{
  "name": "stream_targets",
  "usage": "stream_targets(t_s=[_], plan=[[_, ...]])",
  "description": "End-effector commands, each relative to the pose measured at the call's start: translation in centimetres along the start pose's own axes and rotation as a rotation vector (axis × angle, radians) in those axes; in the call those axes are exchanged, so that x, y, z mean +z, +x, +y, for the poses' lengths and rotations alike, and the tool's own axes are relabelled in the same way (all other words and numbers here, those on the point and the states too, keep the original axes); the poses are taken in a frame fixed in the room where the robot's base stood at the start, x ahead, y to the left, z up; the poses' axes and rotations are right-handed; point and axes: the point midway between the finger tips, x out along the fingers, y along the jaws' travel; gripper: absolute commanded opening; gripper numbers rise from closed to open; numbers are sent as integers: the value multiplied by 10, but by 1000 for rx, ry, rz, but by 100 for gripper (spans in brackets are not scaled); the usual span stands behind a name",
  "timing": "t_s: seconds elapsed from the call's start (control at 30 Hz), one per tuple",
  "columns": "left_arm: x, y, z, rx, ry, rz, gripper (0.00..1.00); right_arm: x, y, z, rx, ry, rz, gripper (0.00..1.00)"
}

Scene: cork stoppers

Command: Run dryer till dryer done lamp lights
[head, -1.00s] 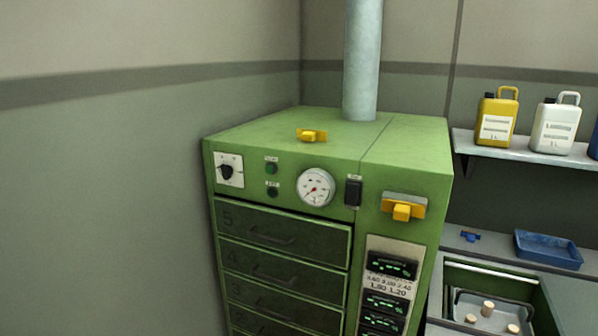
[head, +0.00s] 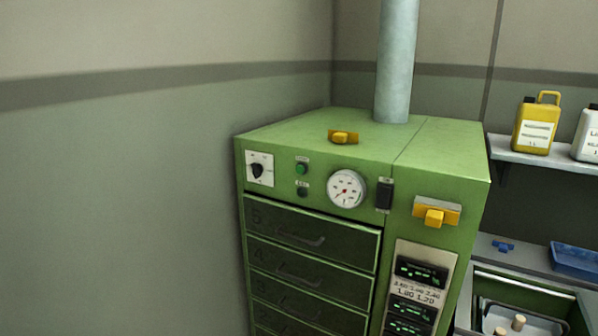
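The green dryer cabinet (head: 420,150) stands against the wall in the head view. Its front has a black rotary knob (head: 257,170) on a white plate at the left. Beside it are two small lamps: the upper lamp (head: 302,168) looks green and the lower lamp (head: 302,191) looks dark. Their labels are too small to read. A round white gauge (head: 346,188) with a red needle and a black rocker switch (head: 384,195) sit further right. A yellow handle (head: 435,216) is on the right panel, above lit green displays (head: 421,272). Neither gripper is in view.
Closed numbered drawers (head: 312,236) fill the lower front. A yellow clamp (head: 343,137) and a grey pipe (head: 396,70) are on top. At right, a shelf (head: 512,153) holds a yellow jug (head: 537,126); a blue tray (head: 576,257) and several corks (head: 519,322) sit below.

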Motion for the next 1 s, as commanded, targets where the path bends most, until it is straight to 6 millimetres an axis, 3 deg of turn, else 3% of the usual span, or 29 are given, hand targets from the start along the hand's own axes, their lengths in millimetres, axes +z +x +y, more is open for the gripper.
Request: stream_targets(t_s=[0.03, 0.17, 1.0], plan=[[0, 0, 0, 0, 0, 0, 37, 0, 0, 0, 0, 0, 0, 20], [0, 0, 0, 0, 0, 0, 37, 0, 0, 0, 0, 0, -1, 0], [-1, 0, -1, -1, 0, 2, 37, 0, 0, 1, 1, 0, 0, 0]])
